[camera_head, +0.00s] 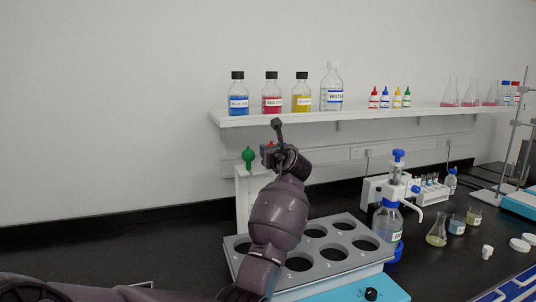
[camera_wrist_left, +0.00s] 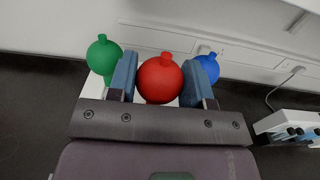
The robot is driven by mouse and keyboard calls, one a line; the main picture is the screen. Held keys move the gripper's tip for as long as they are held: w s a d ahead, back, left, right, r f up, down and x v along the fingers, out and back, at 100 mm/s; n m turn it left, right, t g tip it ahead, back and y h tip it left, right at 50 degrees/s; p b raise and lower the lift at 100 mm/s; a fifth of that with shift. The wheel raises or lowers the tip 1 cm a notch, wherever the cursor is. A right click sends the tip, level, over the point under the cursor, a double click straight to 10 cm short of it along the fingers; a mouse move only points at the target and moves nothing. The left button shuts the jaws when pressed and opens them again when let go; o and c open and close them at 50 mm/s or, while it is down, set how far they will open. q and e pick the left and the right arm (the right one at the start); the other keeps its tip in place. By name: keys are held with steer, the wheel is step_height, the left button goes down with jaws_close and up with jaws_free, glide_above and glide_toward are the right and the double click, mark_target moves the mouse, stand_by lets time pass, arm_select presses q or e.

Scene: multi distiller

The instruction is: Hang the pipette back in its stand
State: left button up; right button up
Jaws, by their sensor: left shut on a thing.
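My left gripper (camera_head: 275,148) is at the white pipette stand (camera_head: 243,200) behind the grey rack. In the left wrist view, my left gripper (camera_wrist_left: 163,82) is shut on the red-bulbed pipette (camera_wrist_left: 160,79), with a blue-grey finger on each side of the bulb. Its red bulb (camera_head: 268,147) is partly hidden by my gripper in the head view. A green-bulbed pipette (camera_head: 248,156) is at the left of the stand; its bulb also shows in the left wrist view (camera_wrist_left: 104,55). A blue bulb (camera_wrist_left: 210,67) is on the right. The red pipette's lower part is hidden, so I cannot tell whether it sits in a slot.
A grey rack with round holes (camera_head: 345,226) is on a blue-based device (camera_head: 335,292) below my arm. A dispenser bottle (camera_head: 388,222) stands right of it. A wall shelf (camera_head: 400,113) with bottles is above. Flasks (camera_head: 437,232) stand on the bench at right.

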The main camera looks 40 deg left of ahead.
arm_select(q)
steer(key=shift+w+a, duration=0.3)
steer(key=shift+a, duration=0.2)
steer(key=shift+w+a, duration=0.1)
steer(key=shift+a, duration=0.1)
steer(key=a, duration=0.1)
steer(key=w+a+f+b, duration=0.1)
steer(key=shift+w+a, duration=0.15)
steer(key=shift+a, duration=0.15)
steer(key=shift+f, duration=0.55)
steer(key=o, duration=0.3)
steer(key=shift+o, duration=0.2)
